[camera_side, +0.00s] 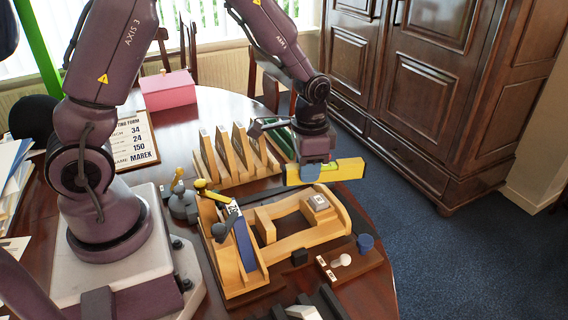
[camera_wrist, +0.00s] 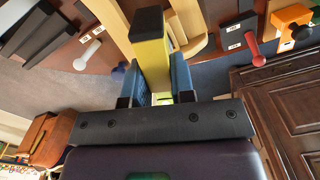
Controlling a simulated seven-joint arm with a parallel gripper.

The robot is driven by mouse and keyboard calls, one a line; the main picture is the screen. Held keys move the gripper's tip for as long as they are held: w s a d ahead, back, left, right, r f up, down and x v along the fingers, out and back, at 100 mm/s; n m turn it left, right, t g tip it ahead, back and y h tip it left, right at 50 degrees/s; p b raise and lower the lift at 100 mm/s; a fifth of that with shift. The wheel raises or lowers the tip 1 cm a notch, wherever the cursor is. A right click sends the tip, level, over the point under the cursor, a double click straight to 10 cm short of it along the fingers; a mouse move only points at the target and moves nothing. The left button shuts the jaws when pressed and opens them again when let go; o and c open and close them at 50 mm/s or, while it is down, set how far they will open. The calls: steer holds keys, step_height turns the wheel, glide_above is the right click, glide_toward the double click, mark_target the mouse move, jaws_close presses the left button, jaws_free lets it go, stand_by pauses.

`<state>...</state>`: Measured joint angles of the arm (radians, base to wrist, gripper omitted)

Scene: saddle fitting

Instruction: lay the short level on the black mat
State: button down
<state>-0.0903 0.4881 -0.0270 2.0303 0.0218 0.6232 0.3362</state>
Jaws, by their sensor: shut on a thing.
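The short level is a yellow bar (camera_side: 340,170) with black ends. In the side view my gripper (camera_side: 311,172) is shut on it and holds it, roughly horizontal, beyond the wooden fixture. In the wrist view the yellow level (camera_wrist: 151,65) runs between the blue fingers of my gripper (camera_wrist: 158,85), with a black end cap toward the top. I cannot pick out the black mat with certainty in either view; dark pieces show at the bottom edge of the side view.
A wooden slotted rack (camera_side: 232,158) stands left of the level. A wooden saddle fixture (camera_side: 290,235) lies in front, with a small board with a white knob (camera_side: 345,262) near the table edge. A pink box (camera_side: 168,90) sits at the back. A dark cabinet (camera_side: 425,90) stands beyond the table.

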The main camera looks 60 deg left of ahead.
mark_target(348, 161)
steer(key=w+a+f+m, duration=0.2)
steer(key=w+f+m, duration=0.1)
steer(key=w+m, duration=1)
steer(key=shift+m, duration=0.9)
steer(key=shift+s+d+f, duration=0.1)
steer(key=shift+s+f, duration=0.15)
steer(key=shift+f, duration=0.85)
steer(key=shift+s+a+f, duration=0.1)
steer(key=shift+s+f, duration=0.2)
steer(key=shift+f, duration=0.85)
steer(key=shift+s+d+f, duration=0.1)
steer(key=shift+s+f, duration=0.15)
steer(key=shift+f, duration=0.85)
steer(key=shift+f, duration=1.6)
steer(key=shift+c, duration=2.4)
jaws_free()
steer(key=shift+r, duration=2.5)
